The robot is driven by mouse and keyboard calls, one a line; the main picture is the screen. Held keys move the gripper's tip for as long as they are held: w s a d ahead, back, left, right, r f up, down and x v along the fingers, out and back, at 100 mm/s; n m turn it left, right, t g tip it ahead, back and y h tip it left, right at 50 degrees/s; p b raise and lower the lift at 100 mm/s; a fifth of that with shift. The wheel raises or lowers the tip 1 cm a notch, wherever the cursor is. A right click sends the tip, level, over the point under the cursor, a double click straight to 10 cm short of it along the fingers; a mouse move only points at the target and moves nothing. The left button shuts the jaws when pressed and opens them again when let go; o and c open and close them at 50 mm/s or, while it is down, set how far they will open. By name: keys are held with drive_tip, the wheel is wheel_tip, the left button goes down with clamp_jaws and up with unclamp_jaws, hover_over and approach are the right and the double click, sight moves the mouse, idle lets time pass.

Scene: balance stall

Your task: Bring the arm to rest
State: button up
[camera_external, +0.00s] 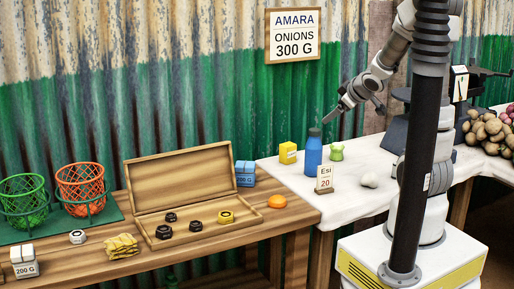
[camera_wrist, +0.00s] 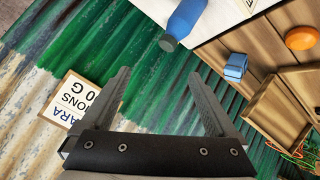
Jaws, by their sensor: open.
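My gripper (camera_external: 338,113) is raised in the air above the white-covered table, near the corrugated wall. In the wrist view my gripper (camera_wrist: 163,92) has its two fingers apart, with nothing between them. A blue bottle (camera_external: 313,152) stands on the white cloth below and to the left of the gripper in the external view. It also shows in the wrist view (camera_wrist: 186,18), apart from the fingers. My arm comes down from the column at the right of the external view.
A wooden table (camera_external: 175,260) at left holds an open wooden box (camera_external: 190,193) with dark weights, an orange disc (camera_external: 277,202) and wire baskets (camera_external: 82,187). A yellow box (camera_external: 288,152), a price card (camera_external: 324,179) and potatoes (camera_external: 490,132) are on the white cloth (camera_external: 345,205). A sign (camera_external: 293,35) hangs on the wall.

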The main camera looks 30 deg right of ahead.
drive_tip(key=s+a+r+m+g+y+p, duration=0.1)
drive_tip(key=s+a+r+m+g, duration=0.25)
drive_tip(key=s, duration=0.75)
drive_tip(key=s+a+r+m+g, duration=0.1)
drive_tip(key=s+a+r+m, duration=0.4)
drive_tip(key=s, duration=0.6)
wheel_tip(320, 180, up, 11)
drive_tip(key=a+n+p, duration=0.1)
drive_tip(key=n+p, duration=0.1)
drive_tip(key=p, duration=1)
drive_tip(key=shift+w, duration=0.2)
